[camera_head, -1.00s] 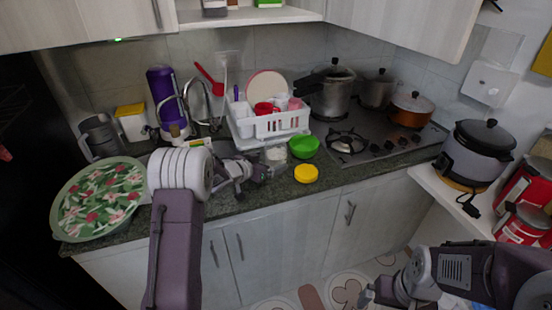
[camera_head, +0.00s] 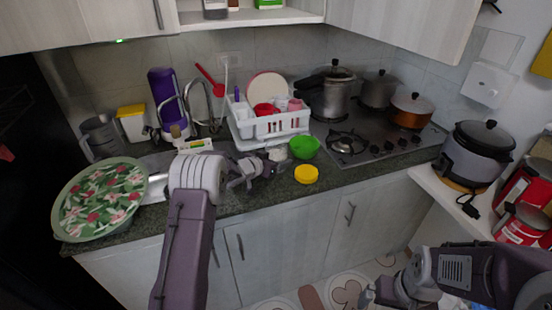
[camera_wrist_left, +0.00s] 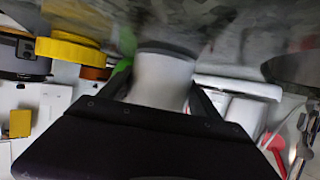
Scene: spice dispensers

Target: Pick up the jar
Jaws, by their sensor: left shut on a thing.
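The jar (camera_wrist_left: 160,82) is a pale, smooth cylinder with a dark grey rim in the left wrist view. It sits between the two dark fingers of my left gripper (camera_wrist_left: 162,97), which is shut on it. In the head view my left gripper (camera_head: 270,166) is over the counter in front of the dish rack, and only a small pale part of the jar (camera_head: 277,153) shows beyond the fingers. I cannot tell whether the jar touches the counter. My right gripper (camera_head: 368,294) is low at the right, away from the counter; its opening is unclear.
A yellow-lidded container (camera_head: 306,174) and a green bowl (camera_head: 305,147) stand close to the right of my left gripper. The white dish rack (camera_head: 270,126) is behind. A flowered green basin (camera_head: 98,200) is at the left; the stove (camera_head: 372,143) is at the right.

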